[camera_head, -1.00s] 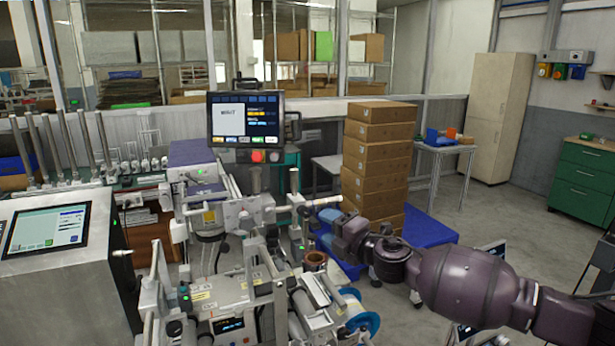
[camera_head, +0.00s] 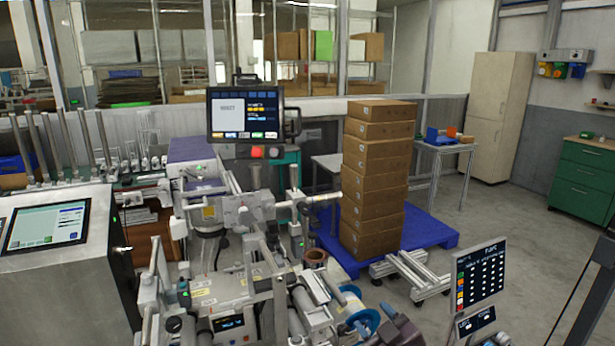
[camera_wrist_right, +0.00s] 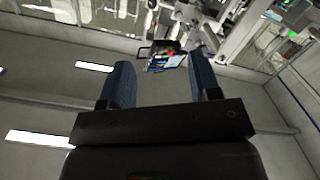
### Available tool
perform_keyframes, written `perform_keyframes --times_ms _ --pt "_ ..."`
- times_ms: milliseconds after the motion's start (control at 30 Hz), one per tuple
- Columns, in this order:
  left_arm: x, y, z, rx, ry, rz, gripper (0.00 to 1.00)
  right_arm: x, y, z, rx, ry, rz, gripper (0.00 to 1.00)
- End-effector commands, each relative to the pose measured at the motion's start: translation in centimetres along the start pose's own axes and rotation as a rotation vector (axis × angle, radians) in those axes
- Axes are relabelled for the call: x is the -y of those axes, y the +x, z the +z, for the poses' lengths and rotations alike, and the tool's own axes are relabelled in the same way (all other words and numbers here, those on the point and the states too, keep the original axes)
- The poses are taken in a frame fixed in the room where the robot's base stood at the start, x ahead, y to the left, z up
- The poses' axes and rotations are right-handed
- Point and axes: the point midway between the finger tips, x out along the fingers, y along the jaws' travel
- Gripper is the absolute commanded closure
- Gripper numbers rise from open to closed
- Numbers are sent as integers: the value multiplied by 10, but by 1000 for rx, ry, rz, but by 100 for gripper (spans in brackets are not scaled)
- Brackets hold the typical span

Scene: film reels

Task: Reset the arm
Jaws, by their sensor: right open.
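My right gripper (camera_wrist_right: 162,82) shows in the right wrist view, with two blue-grey fingers wide apart and nothing between them. Past the fingertips, some way off, the wrist view shows a monitor and part of a machine. In the head view only a small dark piece, which looks like part of my right arm, shows at the bottom edge, right of the blue reel. The rest of that arm is out of the frame. My left gripper is not in view.
The labelling machine (camera_head: 230,290) with its monitor (camera_head: 245,115) fills the middle. A box stack (camera_head: 375,180) stands on a blue pallet (camera_head: 432,232). A metal frame (camera_head: 412,275) and a display panel (camera_head: 481,273) stand at right. Open floor (camera_head: 530,240) lies beyond.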

Motion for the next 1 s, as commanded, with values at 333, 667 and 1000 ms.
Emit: perform_keyframes --times_ms 333,667,1000 --pt "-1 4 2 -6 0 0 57 10 -110 111 234 296 132 43" --pt "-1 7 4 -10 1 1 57 45 -232 202 487 438 236 43" --pt "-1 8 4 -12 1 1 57 69 -275 224 577 469 237 43"
